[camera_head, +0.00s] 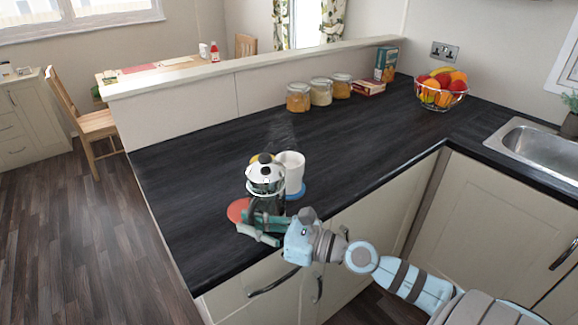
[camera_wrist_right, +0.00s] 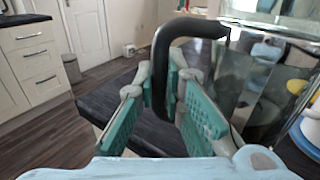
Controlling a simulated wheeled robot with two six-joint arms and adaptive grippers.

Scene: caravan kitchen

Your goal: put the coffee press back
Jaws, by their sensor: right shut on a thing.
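The coffee press (camera_head: 265,178), with a shiny metal lid and dark knob, is upright near the counter's left front part. My right gripper (camera_head: 262,222) is shut on its black handle. In the right wrist view the handle (camera_wrist_right: 160,65) runs between the green finger pads, and the glass body (camera_wrist_right: 270,85) is to the right. A red round coaster (camera_head: 237,209) shows partly behind and left of the press and gripper. I cannot tell whether the press touches it. My left gripper is not in view.
A white mug (camera_head: 291,168) stands on a blue coaster (camera_head: 299,191), close right of the press. Several jars (camera_head: 298,97), a box (camera_head: 386,64) and a fruit basket (camera_head: 441,92) are at the back. The sink (camera_head: 535,150) is at right. The middle counter is clear.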

